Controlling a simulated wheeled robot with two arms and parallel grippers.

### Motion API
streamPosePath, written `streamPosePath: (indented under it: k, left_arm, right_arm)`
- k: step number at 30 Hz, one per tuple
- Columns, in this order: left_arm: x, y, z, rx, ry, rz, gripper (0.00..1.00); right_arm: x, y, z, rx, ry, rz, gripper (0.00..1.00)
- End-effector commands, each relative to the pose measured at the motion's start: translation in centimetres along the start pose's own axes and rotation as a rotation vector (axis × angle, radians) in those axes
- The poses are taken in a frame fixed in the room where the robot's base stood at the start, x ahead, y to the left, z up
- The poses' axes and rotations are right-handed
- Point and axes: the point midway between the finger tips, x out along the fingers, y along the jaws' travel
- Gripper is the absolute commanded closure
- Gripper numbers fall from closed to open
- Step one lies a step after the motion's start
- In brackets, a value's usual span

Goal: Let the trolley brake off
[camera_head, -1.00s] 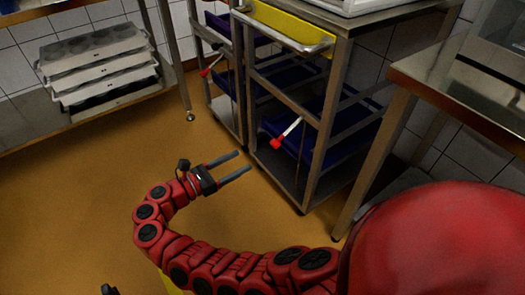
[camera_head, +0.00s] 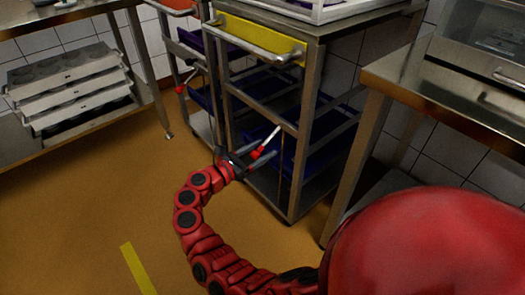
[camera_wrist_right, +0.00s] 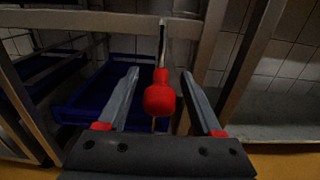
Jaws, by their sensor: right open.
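The brake lever of the nearer trolley has a red knob (camera_head: 257,152) on a pale rod (camera_head: 270,136) that slants up to the right. The trolley (camera_head: 310,120) is a steel frame with a yellow front panel (camera_head: 258,38) at its top. My right gripper (camera_head: 248,154) is open at the knob. In the right wrist view the red knob (camera_wrist_right: 160,96) sits between the two open fingers (camera_wrist_right: 160,72), with a gap on each side, and the rod rises beyond it. My left gripper is not in view.
A second trolley (camera_head: 183,62) with an orange panel and its own red-tipped lever (camera_head: 181,89) stands behind to the left. A steel table (camera_head: 450,98) is at the right. Stacked moulds (camera_head: 70,85) sit on a shelf at left. The floor (camera_head: 90,210) at left is free.

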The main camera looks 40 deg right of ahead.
Motion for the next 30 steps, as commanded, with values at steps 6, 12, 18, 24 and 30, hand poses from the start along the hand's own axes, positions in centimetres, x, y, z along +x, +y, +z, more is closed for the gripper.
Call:
streamPosePath:
  k: [6, 12, 18, 24, 30]
  left_arm:
    - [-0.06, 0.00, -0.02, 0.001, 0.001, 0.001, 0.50]
    - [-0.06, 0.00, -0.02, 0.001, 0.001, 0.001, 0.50]
    - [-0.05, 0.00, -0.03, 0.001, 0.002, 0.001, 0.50]
    - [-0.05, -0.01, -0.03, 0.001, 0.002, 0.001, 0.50]
    - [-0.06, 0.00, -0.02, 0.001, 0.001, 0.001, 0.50]
  right_arm:
    - [0.56, -0.01, 0.00, 0.000, 0.000, 0.000, 0.33]
    - [0.52, 0.00, 0.00, 0.000, 0.000, 0.001, 0.44]
    - [0.50, 0.01, -0.01, 0.000, 0.000, 0.001, 0.80]
    - [0.50, 0.00, -0.01, 0.000, 0.000, 0.001, 1.00]
    - [0.49, -0.01, -0.03, 0.000, 0.000, 0.001, 1.00]
